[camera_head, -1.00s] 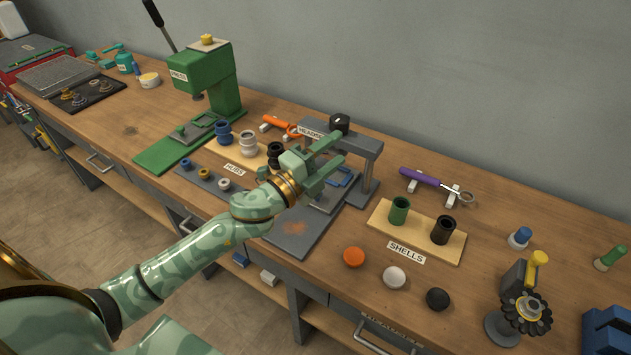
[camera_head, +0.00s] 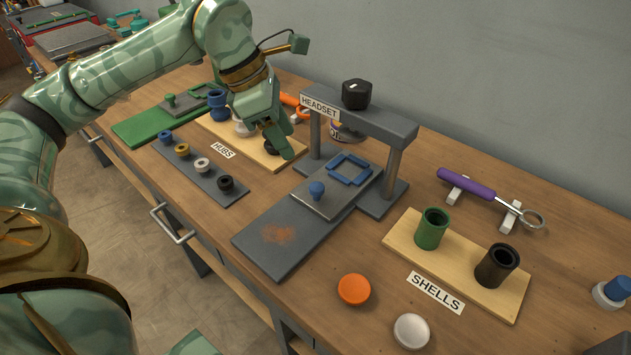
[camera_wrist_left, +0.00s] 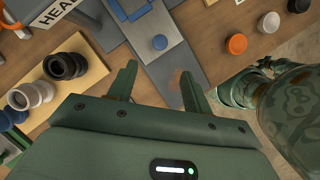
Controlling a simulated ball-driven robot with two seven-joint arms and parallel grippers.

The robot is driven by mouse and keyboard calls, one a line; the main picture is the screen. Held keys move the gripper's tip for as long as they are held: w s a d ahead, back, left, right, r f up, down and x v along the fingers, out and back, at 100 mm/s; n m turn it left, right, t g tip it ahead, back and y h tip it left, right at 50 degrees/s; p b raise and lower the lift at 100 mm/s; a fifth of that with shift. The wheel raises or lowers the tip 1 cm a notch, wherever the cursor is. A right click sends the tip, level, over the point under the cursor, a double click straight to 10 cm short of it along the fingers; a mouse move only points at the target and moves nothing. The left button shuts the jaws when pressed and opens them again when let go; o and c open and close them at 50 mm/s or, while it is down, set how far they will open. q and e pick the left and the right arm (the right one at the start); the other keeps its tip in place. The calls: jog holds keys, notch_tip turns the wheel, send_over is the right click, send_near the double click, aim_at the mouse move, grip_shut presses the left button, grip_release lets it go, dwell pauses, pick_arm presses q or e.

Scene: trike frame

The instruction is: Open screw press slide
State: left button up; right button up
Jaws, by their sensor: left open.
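The grey screw press (camera_head: 362,124) labelled HEADSET stands mid-bench with a black knob (camera_head: 356,94) on top. Its slide (camera_head: 318,204), a grey plate with a blue knob (camera_head: 317,188) and blue corner pieces (camera_head: 349,169), lies on the press base (camera_head: 262,248). The slide's back part is under the crossbar. My left gripper (camera_head: 284,148) is empty, up and left of the slide, over the hubs board. In the left wrist view my open fingers (camera_wrist_left: 160,90) point towards the press base, with the blue knob (camera_wrist_left: 159,42) beyond them. My right gripper is not in view.
A hubs board (camera_head: 212,130) and a strip of small rings (camera_head: 190,164) lie left of the press. Right of it are the shells board (camera_head: 396,250), a purple-handled tool (camera_head: 466,184), and orange (camera_head: 354,289) and white discs (camera_head: 411,330). Bare base lies before the slide.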

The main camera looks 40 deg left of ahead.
aim_at(315, 186)
pick_arm(q)
jog(key=b+x, duration=0.3)
jog(key=x, duration=0.9)
jog(key=shift+w, duration=0.1)
jog(key=shift+c, duration=0.3)
grip_shut()
